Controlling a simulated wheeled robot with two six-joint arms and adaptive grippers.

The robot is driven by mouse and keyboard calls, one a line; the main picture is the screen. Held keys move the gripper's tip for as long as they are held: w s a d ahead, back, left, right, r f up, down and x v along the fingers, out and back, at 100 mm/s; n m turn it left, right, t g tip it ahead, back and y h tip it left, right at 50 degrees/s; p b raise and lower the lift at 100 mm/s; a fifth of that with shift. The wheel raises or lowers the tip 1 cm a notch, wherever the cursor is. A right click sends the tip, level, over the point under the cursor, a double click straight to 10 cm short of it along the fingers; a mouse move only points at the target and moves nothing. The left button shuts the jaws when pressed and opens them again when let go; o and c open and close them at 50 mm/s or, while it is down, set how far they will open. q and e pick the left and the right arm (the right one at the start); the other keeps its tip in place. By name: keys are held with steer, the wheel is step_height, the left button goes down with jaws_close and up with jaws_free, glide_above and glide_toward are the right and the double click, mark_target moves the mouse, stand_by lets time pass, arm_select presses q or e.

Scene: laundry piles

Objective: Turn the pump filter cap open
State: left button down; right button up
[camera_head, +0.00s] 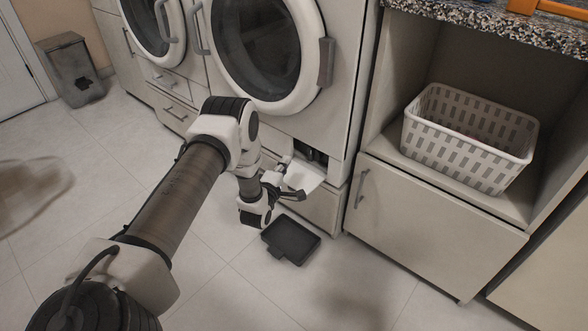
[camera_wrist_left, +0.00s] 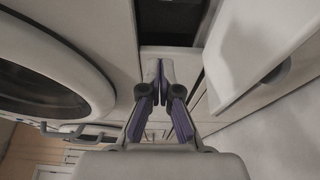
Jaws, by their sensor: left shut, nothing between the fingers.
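The washing machine has a small dark opening (camera_head: 314,156) low on its front, with a white flap (camera_head: 307,177) folded down below it. The pump filter cap cannot be made out in the shadow. My left gripper (camera_head: 284,168) is beside the flap, just in front of the opening. In the left wrist view its purple-padded fingers (camera_wrist_left: 161,68) meet at the tips and hold nothing. They point toward a dark gap (camera_wrist_left: 170,18) in the machine front. My right gripper is out of view.
A black tray (camera_head: 291,240) lies on the floor below the opening. The round washer door (camera_head: 268,50) is shut above. A white slotted basket (camera_head: 468,140) stands on a shelf at the right, above a cabinet door (camera_head: 430,225). The tiled floor in front is mostly clear.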

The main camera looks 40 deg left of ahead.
mark_target(313, 151)
arm_select(q)
steer(key=b+x, duration=0.1)
steer(key=x, duration=0.2)
steer(key=b+x, duration=0.2)
steer(key=x, duration=0.2)
steer(key=shift+w+f, duration=0.2)
steer(key=shift+f, duration=0.05)
steer(key=d, duration=0.1)
steer(key=d+b, duration=0.1)
steer(key=d, duration=0.1)
steer(key=shift+w+d+r, duration=0.1)
steer(key=shift+w+r, duration=0.05)
steer(key=shift+w, duration=0.05)
steer(key=shift+d+r, duration=0.1)
steer(key=shift+d, duration=0.2)
steer(key=shift+s+d+r+m+t, duration=0.1)
steer(key=shift+m+t, duration=0.1)
steer(key=shift+m, duration=0.35)
steer(key=shift+d+m+t, duration=0.1)
steer(key=shift+m+t, duration=0.1)
steer(key=shift+m, duration=0.35)
steer(key=m, duration=0.2)
steer(key=shift+d+m+t, duration=0.25)
steer(key=shift+m+t, duration=0.15)
steer(key=shift+d+r, duration=0.1)
steer(key=shift+d, duration=0.3)
steer(key=shift+s+d+p, duration=0.1)
steer(key=shift+d+p, duration=0.2)
steer(key=shift+d, duration=0.1)
